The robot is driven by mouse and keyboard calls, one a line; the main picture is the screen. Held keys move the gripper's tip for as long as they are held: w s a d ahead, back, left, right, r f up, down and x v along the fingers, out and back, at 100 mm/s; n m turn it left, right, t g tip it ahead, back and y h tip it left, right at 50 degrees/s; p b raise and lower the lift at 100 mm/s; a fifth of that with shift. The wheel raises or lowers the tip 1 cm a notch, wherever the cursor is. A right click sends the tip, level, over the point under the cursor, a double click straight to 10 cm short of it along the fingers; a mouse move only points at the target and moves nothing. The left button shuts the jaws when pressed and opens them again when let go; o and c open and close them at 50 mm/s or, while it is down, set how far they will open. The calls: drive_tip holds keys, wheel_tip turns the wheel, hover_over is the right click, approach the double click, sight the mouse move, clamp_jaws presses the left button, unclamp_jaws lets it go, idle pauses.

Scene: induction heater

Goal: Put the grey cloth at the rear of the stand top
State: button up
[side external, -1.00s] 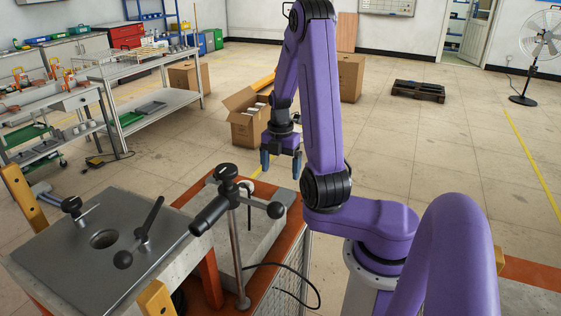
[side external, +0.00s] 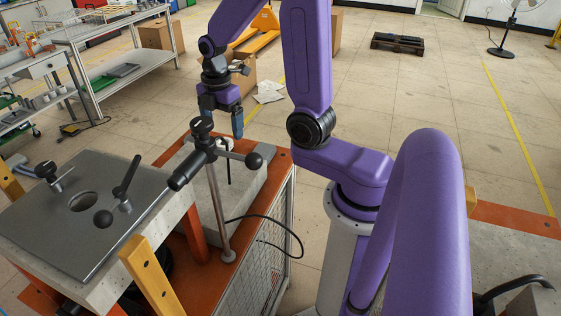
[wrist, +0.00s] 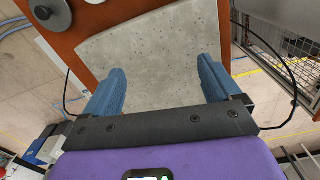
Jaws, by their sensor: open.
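My gripper (side external: 221,113) is open and empty. It hangs in the air behind the clamp post in the side view, fingers pointing down. My arm and the clamp post cover part of the block.
A metal clamp post (side external: 216,205) with black knobs rises in front of the block. A dark plate (side external: 75,235) with a round hole and clamps lies at the left. A black cable (side external: 285,225) loops beside the stand. Pale sheets (side external: 269,92) lie on the floor behind.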

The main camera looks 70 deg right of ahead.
drive_tip(key=s+a+r+m, duration=0.2)
drive_tip(key=s+a, duration=0.5)
drive_tip(key=a, duration=0.3)
drive_tip(key=s+a+r+m, duration=0.1)
drive_tip(key=s+a, duration=0.2)
drive_tip(key=s, duration=1)
drive_tip(key=shift+s+r+m, duration=0.2)
drive_tip(key=shift+s+m, duration=0.1)
drive_tip(key=shift+s, duration=0.05)
